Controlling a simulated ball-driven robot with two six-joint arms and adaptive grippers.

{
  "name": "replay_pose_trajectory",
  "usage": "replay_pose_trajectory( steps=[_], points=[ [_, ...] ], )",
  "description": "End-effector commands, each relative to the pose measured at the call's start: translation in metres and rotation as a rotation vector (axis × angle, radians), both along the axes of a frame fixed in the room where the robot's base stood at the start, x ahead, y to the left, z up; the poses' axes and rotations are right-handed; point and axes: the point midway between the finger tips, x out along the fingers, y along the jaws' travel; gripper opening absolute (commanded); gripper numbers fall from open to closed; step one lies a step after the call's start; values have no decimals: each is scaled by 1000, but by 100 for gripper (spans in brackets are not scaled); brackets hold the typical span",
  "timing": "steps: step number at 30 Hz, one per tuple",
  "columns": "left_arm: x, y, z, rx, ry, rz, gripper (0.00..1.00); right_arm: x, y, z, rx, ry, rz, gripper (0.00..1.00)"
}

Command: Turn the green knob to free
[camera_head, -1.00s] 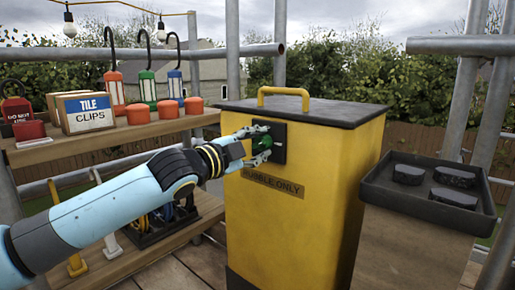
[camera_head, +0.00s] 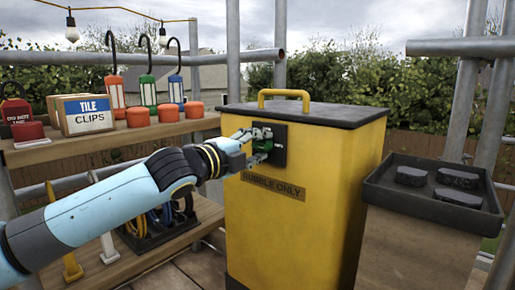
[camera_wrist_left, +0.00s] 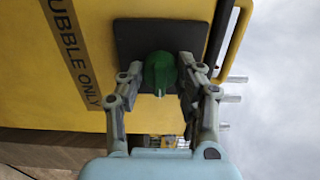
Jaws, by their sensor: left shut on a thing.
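The green knob (camera_head: 263,144) sits on a dark square plate (camera_head: 280,152) high on the front of the yellow rubble bin (camera_head: 300,235). My left gripper (camera_head: 258,146) reaches it from the left and is shut on it. In the left wrist view the green knob (camera_wrist_left: 160,72) lies between the two fingers of my left gripper (camera_wrist_left: 161,78), with the dark plate (camera_wrist_left: 135,40) behind it. The fingers partly cover the knob in the head view, and I cannot read any setting mark. My right gripper is not in view.
The bin has a dark lid (camera_head: 320,112) with a yellow handle (camera_head: 284,93). A dark tray (camera_head: 400,205) with black pieces stands at the right. A wooden shelf (camera_head: 130,140) at the left holds a tile clips box (camera_head: 88,115), lanterns and orange pots.

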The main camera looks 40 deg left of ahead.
Motion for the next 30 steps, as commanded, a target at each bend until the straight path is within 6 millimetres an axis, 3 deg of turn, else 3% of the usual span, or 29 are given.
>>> replay_pose_trajectory(
  steps=[10,11,15,25,30],
  points=[
    [0,0,0,3,1,1,3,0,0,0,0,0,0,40],
    [0,0,0,3,1,1,39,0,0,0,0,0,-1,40],
    [0,0,0,2,1,1,57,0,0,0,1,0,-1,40],
    [-2,0,0,3,1,1,58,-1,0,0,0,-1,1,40],
    [-14,2,-2,8,4,3,58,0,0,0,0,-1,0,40]
  ],
)
